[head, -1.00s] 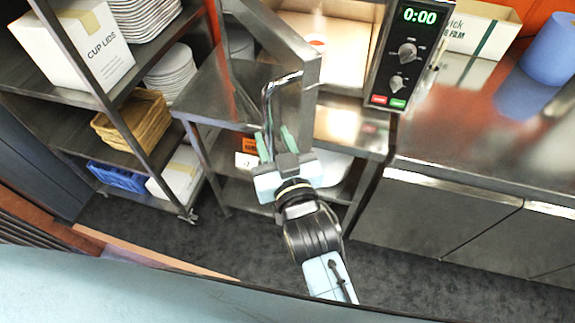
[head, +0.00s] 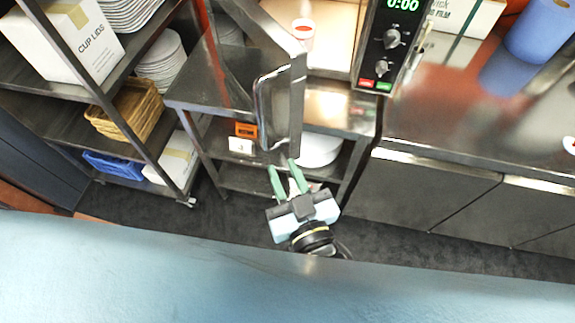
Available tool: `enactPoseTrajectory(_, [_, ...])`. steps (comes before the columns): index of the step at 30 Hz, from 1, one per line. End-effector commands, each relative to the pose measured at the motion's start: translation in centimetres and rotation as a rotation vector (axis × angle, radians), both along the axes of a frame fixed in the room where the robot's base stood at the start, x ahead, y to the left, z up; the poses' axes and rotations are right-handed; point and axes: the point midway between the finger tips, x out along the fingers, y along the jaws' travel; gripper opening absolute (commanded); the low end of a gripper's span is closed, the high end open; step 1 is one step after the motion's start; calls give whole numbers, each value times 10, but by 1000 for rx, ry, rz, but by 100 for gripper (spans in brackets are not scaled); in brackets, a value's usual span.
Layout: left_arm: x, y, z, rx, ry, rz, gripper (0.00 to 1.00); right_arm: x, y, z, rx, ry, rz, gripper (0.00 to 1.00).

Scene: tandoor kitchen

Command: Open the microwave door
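The microwave's control panel (head: 390,45) shows at the top, with a green 0:00 display, two knobs and red and green buttons. The microwave door (head: 296,100) stands swung wide open, its edge pointing toward me. A metal bar handle (head: 261,112) is on the door's left face. The lit cavity (head: 335,38) is exposed between door and panel. My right gripper (head: 285,174) is just below the door's lower end, clear of the handle. Its two green fingers are apart with nothing visible between them. My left gripper is not in view.
A cup with red contents (head: 303,32) is at the cavity opening beside the door. A steel counter (head: 460,110) is at right. A rack (head: 60,105) with a box, plates and a basket (head: 128,110) is at left. Dark floor lies between.

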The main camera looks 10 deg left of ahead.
Motion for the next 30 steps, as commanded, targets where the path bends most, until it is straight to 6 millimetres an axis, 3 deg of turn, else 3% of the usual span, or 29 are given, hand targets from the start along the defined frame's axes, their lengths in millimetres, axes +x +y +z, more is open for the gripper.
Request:
enactPoseTrajectory(1, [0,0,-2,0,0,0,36,2,-3,-3,8,10,-1,18])
enactPoseTrajectory(5, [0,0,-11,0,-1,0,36,15,-19,-21,94,92,-6,1])
enactPoseTrajectory(12, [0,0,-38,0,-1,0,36,57,-67,-64,409,378,5,0])
enactPoseTrajectory(16, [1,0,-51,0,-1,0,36,78,-89,-73,591,533,36,0])
enactPoseTrajectory(22, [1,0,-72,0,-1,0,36,104,-117,-67,862,758,129,0])
enactPoseTrajectory(30, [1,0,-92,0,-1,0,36,118,-142,-31,1117,984,295,0])
